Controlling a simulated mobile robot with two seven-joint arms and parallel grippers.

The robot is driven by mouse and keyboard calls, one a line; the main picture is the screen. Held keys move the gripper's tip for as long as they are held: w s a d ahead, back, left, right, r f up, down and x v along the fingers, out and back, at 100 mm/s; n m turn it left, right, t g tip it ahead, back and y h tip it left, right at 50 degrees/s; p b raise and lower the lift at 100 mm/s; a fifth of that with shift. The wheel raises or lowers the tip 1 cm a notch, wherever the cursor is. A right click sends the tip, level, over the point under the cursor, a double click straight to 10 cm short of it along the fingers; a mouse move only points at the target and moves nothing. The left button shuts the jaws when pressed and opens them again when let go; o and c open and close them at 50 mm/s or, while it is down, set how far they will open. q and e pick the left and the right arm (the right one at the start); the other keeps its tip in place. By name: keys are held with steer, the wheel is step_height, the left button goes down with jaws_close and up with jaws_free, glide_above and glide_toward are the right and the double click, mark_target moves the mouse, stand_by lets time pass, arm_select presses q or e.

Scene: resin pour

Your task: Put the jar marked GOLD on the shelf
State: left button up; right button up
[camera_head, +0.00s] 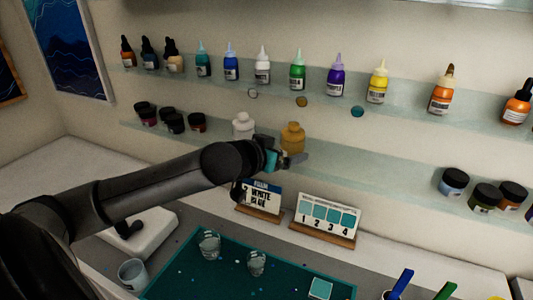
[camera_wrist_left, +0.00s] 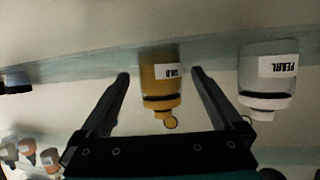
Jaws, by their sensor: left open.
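The gold jar (camera_head: 292,137) stands upright on the lower glass shelf (camera_head: 365,168), to the right of a white jar. In the left wrist view, which is upside down, the jar marked GOLD (camera_wrist_left: 160,72) shows between my fingers with its base at the shelf. My left gripper (camera_head: 291,160) is at the shelf's front edge, in front of the gold jar and hiding its lower part. Its two fingers (camera_wrist_left: 160,76) are spread, one on each side of the jar, with gaps visible. My right gripper is not in view.
The white jar marked PEARL (camera_wrist_left: 268,84) stands close beside the gold jar. Dark-lidded jars (camera_head: 485,196) stand further right on the lower shelf. Dropper bottles (camera_head: 297,75) line the shelf above. Cups (camera_head: 209,246) and a sample card stand below.

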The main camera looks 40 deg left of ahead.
arm_select(q)
steer(key=p+v, duration=0.1)
steer(key=v, duration=0.7)
stand_by(0.4)
steer(key=shift+s, duration=0.1)
